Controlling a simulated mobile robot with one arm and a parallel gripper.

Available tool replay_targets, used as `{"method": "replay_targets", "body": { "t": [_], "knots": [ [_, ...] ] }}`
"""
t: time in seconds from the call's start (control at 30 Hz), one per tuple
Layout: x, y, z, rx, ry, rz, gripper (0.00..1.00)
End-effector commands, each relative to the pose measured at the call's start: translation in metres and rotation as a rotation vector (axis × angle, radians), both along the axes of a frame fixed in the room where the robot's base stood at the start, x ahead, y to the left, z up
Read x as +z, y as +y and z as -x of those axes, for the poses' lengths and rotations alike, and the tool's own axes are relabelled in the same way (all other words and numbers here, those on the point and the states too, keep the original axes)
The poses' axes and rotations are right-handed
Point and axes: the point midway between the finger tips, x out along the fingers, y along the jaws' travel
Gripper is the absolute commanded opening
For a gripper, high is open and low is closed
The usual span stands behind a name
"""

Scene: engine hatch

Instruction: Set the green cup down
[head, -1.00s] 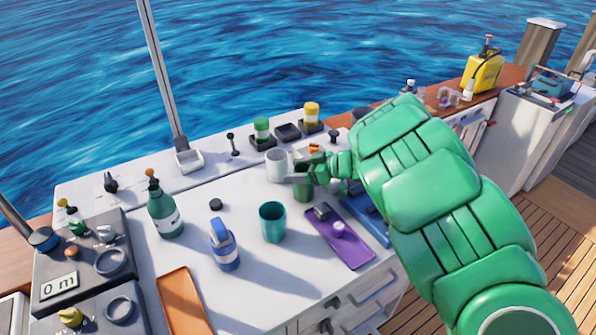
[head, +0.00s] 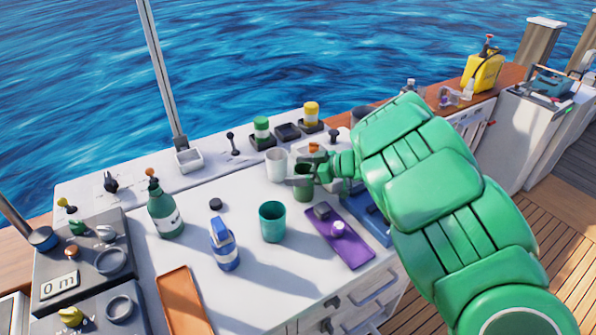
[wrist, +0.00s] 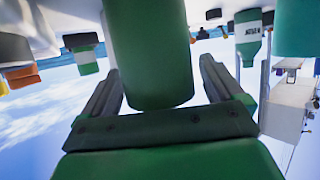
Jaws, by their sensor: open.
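The dark green cup (head: 304,188) is on the white counter, right of a teal cup (head: 272,223). In the head view it looks upright and resting on the surface, though its base is hard to make out. My gripper (head: 306,178) is at the cup, coming in from the right, and partly covers it. In the wrist view, which is upside down, the green cup (wrist: 150,55) stands between the two fingers of my gripper (wrist: 160,85). The fingers are open, one on each side, with a visible gap at least on the right.
A white cup (head: 276,164) stands close behind the green cup. A purple tray (head: 352,250) with small items lies in front on the right. A blue-and-white bottle (head: 224,245), a green bottle (head: 164,210) and an orange tray (head: 182,300) are to the left.

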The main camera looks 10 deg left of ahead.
Motion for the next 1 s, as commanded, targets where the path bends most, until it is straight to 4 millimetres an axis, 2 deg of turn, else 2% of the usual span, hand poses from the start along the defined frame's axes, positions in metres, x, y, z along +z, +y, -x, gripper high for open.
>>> {"method": "replay_targets", "body": {
  "t": [0.4,0.6,0.8,1.0],
  "knots": [
    [0.026,-0.063,0.006,-0.004,-0.001,0.003,0.94],
    [0.036,-0.087,0.009,-0.003,-0.001,0.001,0.94],
    [0.041,-0.100,0.011,-0.001,0.000,0.000,0.94],
    [0.043,-0.104,0.012,0.000,0.000,0.000,0.94]
  ]
}}
